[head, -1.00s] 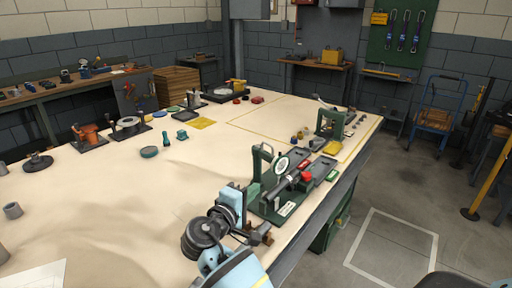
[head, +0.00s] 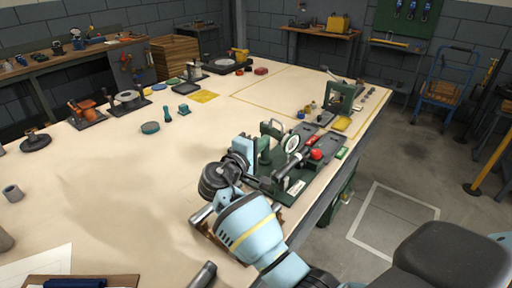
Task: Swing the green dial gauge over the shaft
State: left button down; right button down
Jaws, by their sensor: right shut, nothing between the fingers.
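The green dial gauge (head: 292,143), with a round white face, sits on the green-based fixture near the table's right edge. A green upright frame (head: 272,132) stands just behind it and to its left. The dark shaft (head: 289,165) lies along the fixture in front of the gauge, near a red knob (head: 317,154). My right gripper (head: 259,153) is shut and empty at the fixture's left side, close to the upright. Its fingertips are small and partly hidden, so I cannot tell whether they touch anything. My left gripper is out of view.
A green press (head: 340,97) stands farther back near the right edge. A clipboard (head: 110,281) is at the front left. The table's middle is clear.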

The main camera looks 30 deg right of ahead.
aim_at(283, 129)
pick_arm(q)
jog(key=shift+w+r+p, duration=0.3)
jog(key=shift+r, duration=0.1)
pick_arm(e)
jog(key=x, duration=0.8)
jog(key=shift+d, duration=0.1)
jog(key=shift+d, duration=0.1)
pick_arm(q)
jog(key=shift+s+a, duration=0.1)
pick_arm(e)
jog(key=shift+s+d, duration=0.1)
jog(key=shift+d, duration=0.85)
